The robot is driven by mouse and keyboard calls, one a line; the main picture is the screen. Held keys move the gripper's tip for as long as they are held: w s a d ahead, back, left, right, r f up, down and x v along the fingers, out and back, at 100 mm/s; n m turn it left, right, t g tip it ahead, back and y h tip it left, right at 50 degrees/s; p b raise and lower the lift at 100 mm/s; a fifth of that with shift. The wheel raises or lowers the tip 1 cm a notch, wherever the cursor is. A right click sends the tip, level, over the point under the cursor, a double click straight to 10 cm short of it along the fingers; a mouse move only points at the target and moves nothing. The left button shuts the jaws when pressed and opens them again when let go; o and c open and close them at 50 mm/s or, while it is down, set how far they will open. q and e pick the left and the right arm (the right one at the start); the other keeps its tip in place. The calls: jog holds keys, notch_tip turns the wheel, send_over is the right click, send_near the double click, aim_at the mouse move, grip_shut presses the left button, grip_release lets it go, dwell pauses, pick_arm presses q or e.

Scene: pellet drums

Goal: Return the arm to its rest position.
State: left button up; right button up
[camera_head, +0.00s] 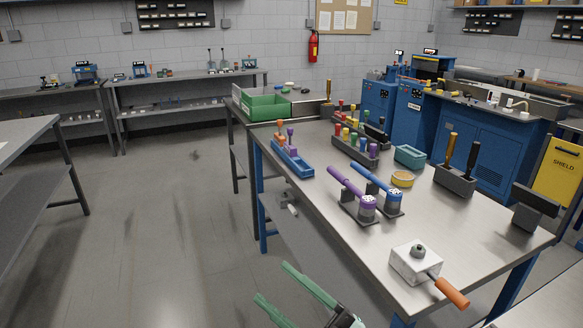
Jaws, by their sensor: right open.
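My right gripper (272,281) shows at the bottom of the head view, left of the near end of the metal workbench (330,200). Its two green fingers are spread apart with nothing between them. It looks clear of the bench, and floor shows behind it. Most of the right arm is outside the frame. My left gripper and left arm are not in view.
On the bench near the gripper is a white block with an orange-handled lever (415,262). Farther along are purple and blue handled tools in stands (360,205), a blue rack (292,162) and a teal tray (409,156). The floor (170,230) to the left is open.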

jog(key=d+f+m+t+h, duration=0.1)
jog(key=d+f+m+h, duration=0.35)
jog(key=f, duration=0.25)
jog(key=d+f+m+t+h+p, duration=0.1)
jog(key=d+f+m+h, duration=0.2)
jog(key=f+m+h, duration=0.3)
jog(key=d+f+m+t+h, duration=0.1)
jog(key=d+f+m+h, duration=0.25)
jog(key=f, duration=0.35)
jog(key=s+d+f+m+g+h, duration=0.1)
jog(key=s+d+f+m+g, duration=0.1)
jog(key=s+f, duration=0.5)
jog(key=s+d+f+m+g+h, duration=0.2)
jog(key=s+d+f+g, duration=0.1)
jog(key=s+d+f, duration=0.2)
notch_tip(320, 180, down, 3)
jog(key=shift+s+r+m+g+h+p, duration=0.1)
jog(key=shift+s+m+g+h+p, duration=0.25)
jog(key=shift+s, duration=0.6)
